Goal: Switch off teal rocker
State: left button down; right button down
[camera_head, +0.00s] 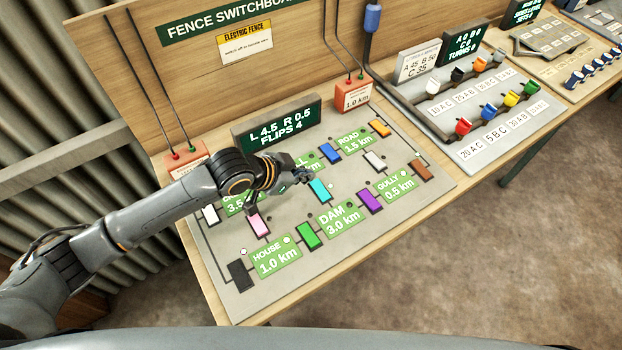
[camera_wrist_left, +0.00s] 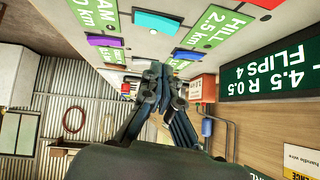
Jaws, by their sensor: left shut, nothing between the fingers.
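The teal rocker (camera_head: 320,190) sits near the middle of the grey switch panel (camera_head: 345,250), between the green HILL and DAM labels. It also shows at the top of the left wrist view (camera_wrist_left: 155,22). My left gripper (camera_head: 303,178) is shut and empty, just left of and beside the teal rocker in the head view. Its fingertips (camera_wrist_left: 160,73) point toward the panel in the left wrist view, apart from the teal rocker in that picture. I cannot tell whether they touch the panel. My right gripper is in neither view.
Close neighbours are a pink rocker (camera_head: 258,224), a green rocker (camera_head: 308,236), a purple rocker (camera_head: 370,200) and a blue rocker (camera_head: 329,153). A dark display (camera_head: 277,127) reading "L 4.5 R 0.5 FLIPS 4" stands behind. My left arm covers part of the panel's left side.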

aim_at(317, 184)
pick_arm(q)
jog(key=x, duration=0.3)
jog(key=shift+w+d, duration=0.1)
jog(key=shift+d, duration=0.05)
notch_tip(317, 184, down, 3)
jog(key=shift+w+r+p, duration=0.1)
jog(key=shift+r+p, duration=0.05)
jog(key=shift+p, duration=0.45)
jog(key=shift+a+f, duration=0.25)
jog(key=shift+f, duration=0.45)
jog(key=shift+w+f, duration=0.15)
jog(key=shift+f, duration=0.25)
